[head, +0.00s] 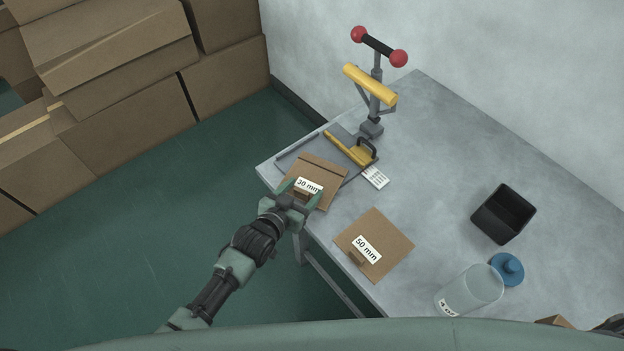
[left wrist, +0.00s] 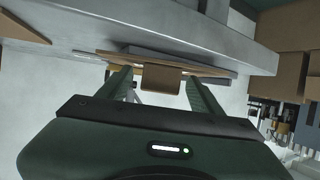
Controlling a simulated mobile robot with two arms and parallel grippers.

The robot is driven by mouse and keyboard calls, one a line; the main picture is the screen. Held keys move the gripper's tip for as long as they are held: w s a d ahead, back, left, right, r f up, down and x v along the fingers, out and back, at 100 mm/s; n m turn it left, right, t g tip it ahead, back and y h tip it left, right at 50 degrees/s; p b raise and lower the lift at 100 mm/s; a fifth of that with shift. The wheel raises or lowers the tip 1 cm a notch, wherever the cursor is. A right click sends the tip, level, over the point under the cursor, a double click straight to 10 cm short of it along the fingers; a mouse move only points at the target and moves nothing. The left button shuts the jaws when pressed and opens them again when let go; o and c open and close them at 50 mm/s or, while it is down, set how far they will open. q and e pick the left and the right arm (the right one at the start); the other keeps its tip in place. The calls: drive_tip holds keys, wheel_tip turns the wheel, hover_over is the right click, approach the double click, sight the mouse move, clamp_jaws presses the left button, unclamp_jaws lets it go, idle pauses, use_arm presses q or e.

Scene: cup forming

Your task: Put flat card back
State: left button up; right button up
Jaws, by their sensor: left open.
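A brown flat card labelled 30 mm (head: 324,172) lies at the table's left corner, partly on the grey base plate of the press (head: 294,152). Its small brown tab (left wrist: 162,79) points towards my left gripper. My left gripper (head: 299,193) is open at the card's near edge. In the left wrist view its two fingers (left wrist: 160,88) stand on either side of the tab, with gaps showing. A second flat card, labelled 50 mm (head: 388,236), lies flat on the table to the right, with its own tab (head: 356,258). My right gripper does not show.
The press has a yellow roller (head: 370,84) and a red-knobbed handle (head: 378,46). Cardboard boxes (head: 125,105) are stacked at the left. The table's middle is clear.

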use_arm(q)
clamp_jaws()
drive_tip(key=shift+r, duration=0.1)
wheel_tip(320, 180, up, 19)
drive_tip(key=s+a+r+n+t+y+b, duration=0.2)
drive_tip(key=a+r+n+y, duration=0.4)
drive_tip(key=a+r, duration=1)
drive_tip(key=a+y+b, duration=0.1)
drive_tip(key=a, duration=0.2)
drive_tip(key=shift+a+r, duration=0.3)
drive_tip(key=shift+r, duration=0.05)
drive_tip(key=shift+s, duration=0.1)
